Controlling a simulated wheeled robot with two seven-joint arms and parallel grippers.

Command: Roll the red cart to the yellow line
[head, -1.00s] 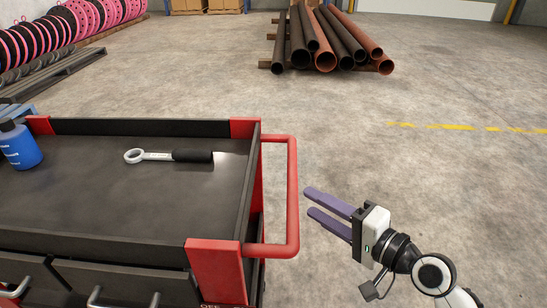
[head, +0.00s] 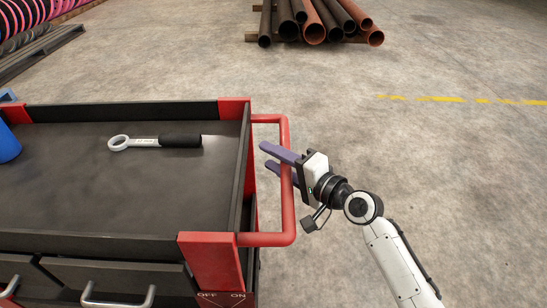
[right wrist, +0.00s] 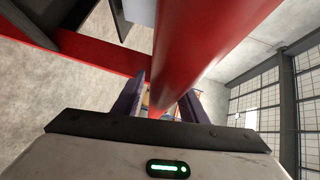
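The red cart (head: 212,262) has a black tray top and red corners and fills the left of the head view. Its red handle (head: 287,210) sticks out on the right side; the bar also crosses the right wrist view (right wrist: 215,45). My right gripper (head: 265,156) is at the handle, with one finger above the bar and one below it. In the wrist view the bar runs between the two fingers, which stand apart with gaps beside it. The yellow line (head: 440,99) is worn paint on the floor at the far right. My left gripper is out of view.
A wrench (head: 150,142) with a black grip and a blue bottle (head: 7,143) are on the cart top. A stack of pipes (head: 315,24) lies at the back. Pink spools (head: 25,15) stand at the back left. The floor (head: 470,180) right of the cart is clear.

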